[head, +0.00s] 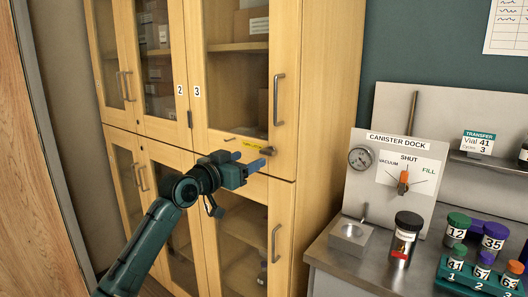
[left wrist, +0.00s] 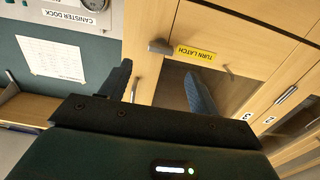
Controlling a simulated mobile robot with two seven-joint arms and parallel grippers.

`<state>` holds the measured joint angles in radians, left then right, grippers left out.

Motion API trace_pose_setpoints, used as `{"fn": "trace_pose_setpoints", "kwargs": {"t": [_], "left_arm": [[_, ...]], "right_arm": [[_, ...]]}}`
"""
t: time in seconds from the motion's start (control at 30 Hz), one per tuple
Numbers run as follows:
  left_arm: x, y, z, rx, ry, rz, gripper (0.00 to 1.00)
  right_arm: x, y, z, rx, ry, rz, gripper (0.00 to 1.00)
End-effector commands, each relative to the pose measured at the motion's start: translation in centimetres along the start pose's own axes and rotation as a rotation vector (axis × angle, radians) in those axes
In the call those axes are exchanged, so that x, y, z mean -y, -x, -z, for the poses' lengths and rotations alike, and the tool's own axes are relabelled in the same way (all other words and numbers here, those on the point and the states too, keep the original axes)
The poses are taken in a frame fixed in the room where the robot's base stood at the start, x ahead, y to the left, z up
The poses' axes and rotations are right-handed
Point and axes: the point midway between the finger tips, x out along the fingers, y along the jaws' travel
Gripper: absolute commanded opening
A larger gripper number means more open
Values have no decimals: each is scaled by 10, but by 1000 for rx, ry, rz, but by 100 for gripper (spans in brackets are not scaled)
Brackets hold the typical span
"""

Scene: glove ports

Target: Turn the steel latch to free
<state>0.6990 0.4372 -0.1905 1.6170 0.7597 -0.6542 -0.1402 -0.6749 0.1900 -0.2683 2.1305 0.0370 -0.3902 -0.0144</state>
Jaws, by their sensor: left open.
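The steel latch (head: 267,151) sits on the wooden cabinet door marked 3, at its lower right beside a yellow "TURN LATCH" label (head: 249,145). In the left wrist view the latch (left wrist: 160,47) and the label (left wrist: 195,53) show past the fingers. My left gripper (head: 252,159) is in front of the door, just below the latch in the head view. Its two blue fingers are apart with nothing between them. In the left wrist view the gripper (left wrist: 158,72) points toward the door, and the latch appears beyond the gap, apart from the fingers. My right gripper is not in view.
The door has a long vertical handle (head: 278,100) above the latch, and a lower handle (head: 275,243) is below. At right, a steel bench (head: 340,262) carries a canister dock (head: 400,165), a dark-lidded canister (head: 405,238) and a rack of colored-cap vials (head: 480,275).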

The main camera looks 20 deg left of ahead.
Motion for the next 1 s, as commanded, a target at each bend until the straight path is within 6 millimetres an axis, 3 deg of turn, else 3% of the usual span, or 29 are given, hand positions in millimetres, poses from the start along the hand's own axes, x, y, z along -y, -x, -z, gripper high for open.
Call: {"fn": "trace_pose_setpoints", "kwargs": {"t": [0.2, 0.4, 0.6, 0.9, 1.0], "left_arm": [[0, -42, 2, -1, 3, -1, 62], [-1, -68, 1, -1, 1, -1, 62], [-1, -79, 0, -1, 1, 0, 62], [-1, -80, 0, -1, 0, 0, 62], [0, -80, 0, -1, 0, 0, 54]], "right_arm": [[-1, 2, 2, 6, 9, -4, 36], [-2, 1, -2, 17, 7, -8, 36], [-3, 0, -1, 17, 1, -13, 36], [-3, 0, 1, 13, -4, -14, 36], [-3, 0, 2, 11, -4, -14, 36]]}}
